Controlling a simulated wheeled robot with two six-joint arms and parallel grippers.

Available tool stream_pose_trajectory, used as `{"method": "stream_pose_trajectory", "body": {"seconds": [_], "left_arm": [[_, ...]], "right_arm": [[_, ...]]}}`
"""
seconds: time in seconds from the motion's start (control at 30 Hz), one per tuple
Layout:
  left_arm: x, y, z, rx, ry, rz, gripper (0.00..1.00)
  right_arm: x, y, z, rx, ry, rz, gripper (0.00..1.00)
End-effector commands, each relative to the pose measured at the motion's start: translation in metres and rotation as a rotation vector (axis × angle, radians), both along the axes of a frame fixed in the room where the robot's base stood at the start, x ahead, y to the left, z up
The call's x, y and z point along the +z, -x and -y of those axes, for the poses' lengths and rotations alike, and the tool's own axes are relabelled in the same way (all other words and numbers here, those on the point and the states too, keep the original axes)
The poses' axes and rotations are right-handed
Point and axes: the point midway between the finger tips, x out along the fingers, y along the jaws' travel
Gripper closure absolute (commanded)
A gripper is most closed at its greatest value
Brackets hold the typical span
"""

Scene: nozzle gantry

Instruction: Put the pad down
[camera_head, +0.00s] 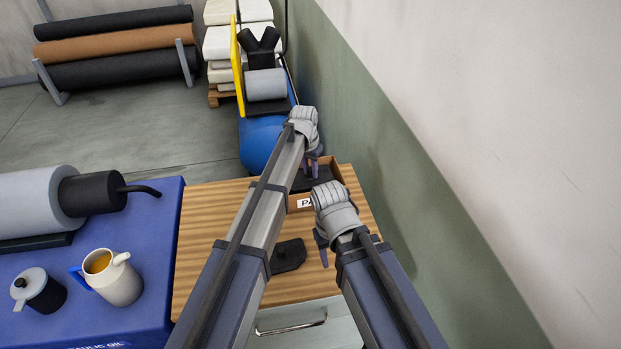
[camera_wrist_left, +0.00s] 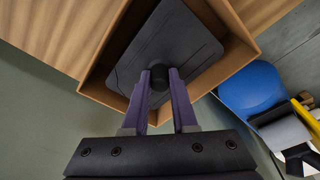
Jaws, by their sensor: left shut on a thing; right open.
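My left gripper (camera_head: 313,168) is shut on the round knob of a dark flat pad (camera_wrist_left: 185,40). It also shows in the left wrist view (camera_wrist_left: 160,85). The pad is within the outline of an open cardboard box (camera_head: 336,168), whose walls surround it in the left wrist view (camera_wrist_left: 105,93). I cannot tell whether the pad touches the box floor. In the head view the arm and gripper hide much of the box and pad. My right gripper (camera_head: 322,248) is open and empty over the wooden table. A second dark pad (camera_head: 288,256) with a knob lies on the table to its left.
The wooden table (camera_head: 205,225) stands against the green and white wall (camera_head: 400,130) on the right. A blue table (camera_head: 150,240) on the left holds a jug (camera_head: 118,282), a lidded pot (camera_head: 42,292) and a grey roller (camera_head: 30,200). A blue drum (camera_head: 258,145) stands behind the box.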

Motion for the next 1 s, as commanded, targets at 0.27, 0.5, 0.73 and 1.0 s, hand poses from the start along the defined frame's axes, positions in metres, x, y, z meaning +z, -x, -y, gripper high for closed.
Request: {"method": "stream_pose_trajectory", "body": {"seconds": [0.27,0.5,0.73,1.0], "left_arm": [[-0.0177,0.0000,0.0000,0.000,0.000,0.000,1.00],[-0.0210,0.0000,0.0000,0.000,0.000,0.000,1.00],[-0.0219,0.0000,0.0000,0.000,0.000,0.000,0.58],[-0.0219,0.0000,0.0000,0.000,0.000,0.000,0.44]], "right_arm": [[-0.0176,0.0000,0.0000,-0.001,0.000,0.000,0.50],[-0.0210,0.0000,0.0000,-0.001,0.000,0.000,0.50],[-0.0218,0.0000,0.0000,-0.001,0.000,0.000,0.50],[-0.0218,0.0001,0.0000,-0.001,0.000,0.000,0.50]]}}
